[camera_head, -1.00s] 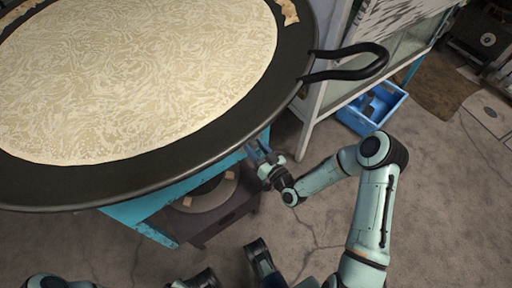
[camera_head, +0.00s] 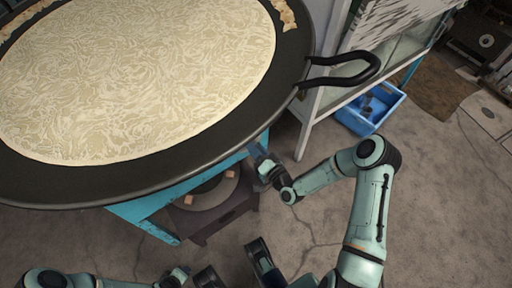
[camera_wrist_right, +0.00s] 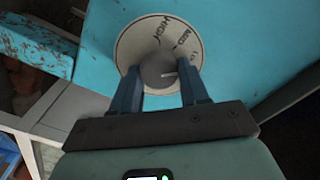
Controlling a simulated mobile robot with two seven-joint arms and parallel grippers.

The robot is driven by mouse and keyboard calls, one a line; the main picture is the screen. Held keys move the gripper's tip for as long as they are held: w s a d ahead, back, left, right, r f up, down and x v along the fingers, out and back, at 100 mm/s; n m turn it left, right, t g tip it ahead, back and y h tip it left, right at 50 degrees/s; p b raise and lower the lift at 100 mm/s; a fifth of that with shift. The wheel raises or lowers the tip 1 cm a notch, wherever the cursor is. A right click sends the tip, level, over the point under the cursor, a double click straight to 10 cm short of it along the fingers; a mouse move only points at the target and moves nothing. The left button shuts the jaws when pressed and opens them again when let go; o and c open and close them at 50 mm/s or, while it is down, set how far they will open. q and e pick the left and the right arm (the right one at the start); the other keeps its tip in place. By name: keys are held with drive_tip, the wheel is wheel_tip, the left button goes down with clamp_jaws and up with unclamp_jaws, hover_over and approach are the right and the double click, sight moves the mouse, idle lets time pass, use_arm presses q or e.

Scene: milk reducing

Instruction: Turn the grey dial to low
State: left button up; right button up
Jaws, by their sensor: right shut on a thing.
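The grey dial (camera_wrist_right: 158,72) is in the right wrist view, a round knob on a pale disc (camera_wrist_right: 130,44) lettered HIGH, MED and a partly hidden third word. A short white mark on the knob points right, toward the third word. My right gripper (camera_wrist_right: 160,88) is shut on the knob, one dark blue finger on each side. In the head view my right gripper (camera_head: 258,158) is at the blue stand (camera_head: 150,212) under the pan's rim; the dial cannot be made out there. My left arm shows at the bottom left, its gripper (camera_head: 176,276) small and unclear.
A large black pan (camera_head: 100,188) holding a pale, milky layer (camera_head: 140,75) overhangs the stand. Its looped handle (camera_head: 368,62) juts right. A burner (camera_head: 210,195) sits below. A glass-sided cabinet (camera_head: 335,85) and blue crate (camera_head: 368,112) stand at right.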

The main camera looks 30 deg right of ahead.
use_arm(q)
drive_tip(key=shift+s, duration=0.1)
use_arm(e)
drive_tip(key=shift+f, duration=0.1)
idle(0.3)
drive_tip(key=o, duration=1)
drive_tip(key=shift+o, duration=0.2)
use_arm(q)
drive_tip(key=shift+g, duration=0.6)
drive_tip(key=s, duration=0.1)
drive_tip(key=s+d+r+p, duration=0.1)
drive_tip(key=s+r+p, duration=0.1)
drive_tip(key=shift+d+r, duration=0.1)
drive_tip(key=shift+d, duration=0.25)
use_arm(e)
drive_tip(key=s+d, duration=0.1)
drive_tip(key=s, duration=1.2)
drive_tip(key=shift+s, duration=0.2)
use_arm(q)
drive_tip(key=shift+s, duration=0.15)
